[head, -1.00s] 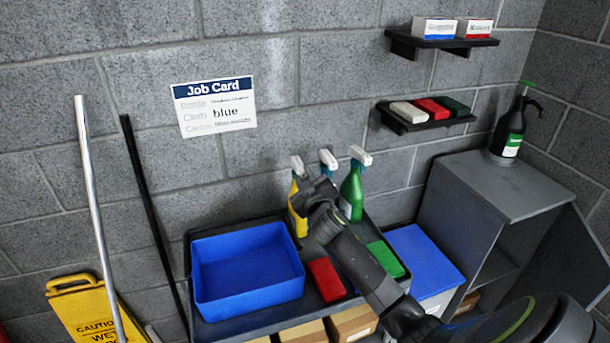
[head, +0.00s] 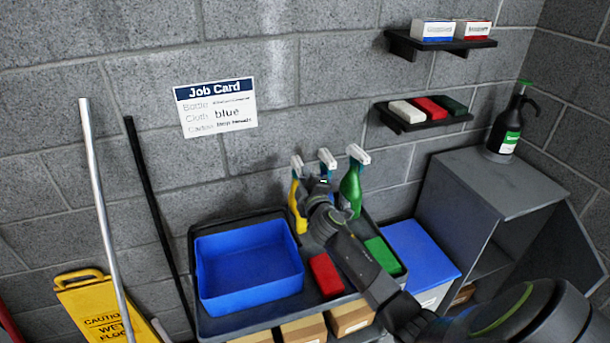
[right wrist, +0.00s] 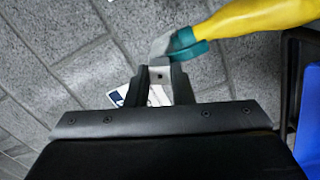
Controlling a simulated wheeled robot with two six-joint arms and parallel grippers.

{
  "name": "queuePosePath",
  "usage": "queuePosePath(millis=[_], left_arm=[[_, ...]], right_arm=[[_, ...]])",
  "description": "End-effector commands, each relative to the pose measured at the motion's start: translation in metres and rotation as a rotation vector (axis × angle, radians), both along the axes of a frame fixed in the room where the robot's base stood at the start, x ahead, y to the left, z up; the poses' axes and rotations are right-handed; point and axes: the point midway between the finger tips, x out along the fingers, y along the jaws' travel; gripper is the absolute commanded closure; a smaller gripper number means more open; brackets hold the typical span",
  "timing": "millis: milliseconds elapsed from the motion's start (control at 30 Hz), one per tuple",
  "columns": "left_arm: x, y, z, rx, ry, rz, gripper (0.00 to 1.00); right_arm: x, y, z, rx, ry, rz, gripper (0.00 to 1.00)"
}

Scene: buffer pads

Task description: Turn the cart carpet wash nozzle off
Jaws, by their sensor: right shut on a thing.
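Three spray bottles stand at the back of the dark cart: a yellow one (head: 295,211), a middle one whose white head (head: 327,159) shows above my arm, and a green one (head: 350,190). My right gripper (head: 306,186) is at the bottle heads, beside the yellow bottle. In the right wrist view a yellow bottle (right wrist: 255,17) has a teal collar, and its grey nozzle (right wrist: 160,74) lies between the fingers of my right gripper (right wrist: 158,82), which are shut on it. The middle bottle's body is hidden. Label text cannot be read. My left gripper is not in view.
The cart (head: 236,328) carries a blue bin (head: 249,296), a red block (head: 326,275) and a green block (head: 382,254). A blue-lidded box (head: 420,249) and a grey cabinet (head: 500,180) stand to the right. A job card (head: 216,107) hangs on the wall. A yellow wet-floor sign (head: 95,310) stands left.

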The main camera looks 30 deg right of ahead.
Motion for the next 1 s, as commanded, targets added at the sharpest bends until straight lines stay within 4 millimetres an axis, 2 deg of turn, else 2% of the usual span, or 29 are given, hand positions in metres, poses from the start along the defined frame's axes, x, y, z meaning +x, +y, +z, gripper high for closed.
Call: queuePosePath(millis=[500, 833, 867, 900, 967, 1000], left_arm=[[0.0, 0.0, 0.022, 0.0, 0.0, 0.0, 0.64], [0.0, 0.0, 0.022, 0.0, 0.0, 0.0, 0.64], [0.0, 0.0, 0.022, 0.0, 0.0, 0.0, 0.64], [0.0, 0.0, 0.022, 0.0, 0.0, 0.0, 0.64], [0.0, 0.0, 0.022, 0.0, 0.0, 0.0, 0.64], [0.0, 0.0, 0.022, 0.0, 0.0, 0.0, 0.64]], right_arm=[[0.0, 0.0, 0.0, -0.363, 0.111, 0.0, 0.87], [0.0, 0.0, -0.001, -0.41, 0.124, -0.001, 0.87], [0.0, 0.0, -0.001, -0.41, 0.124, -0.001, 0.76], [0.0, 0.0, -0.001, -0.41, 0.124, -0.001, 0.71], [0.0, 0.0, -0.001, -0.409, 0.124, -0.001, 0.63], [0.0, 0.0, -0.001, -0.409, 0.124, -0.001, 0.62]])
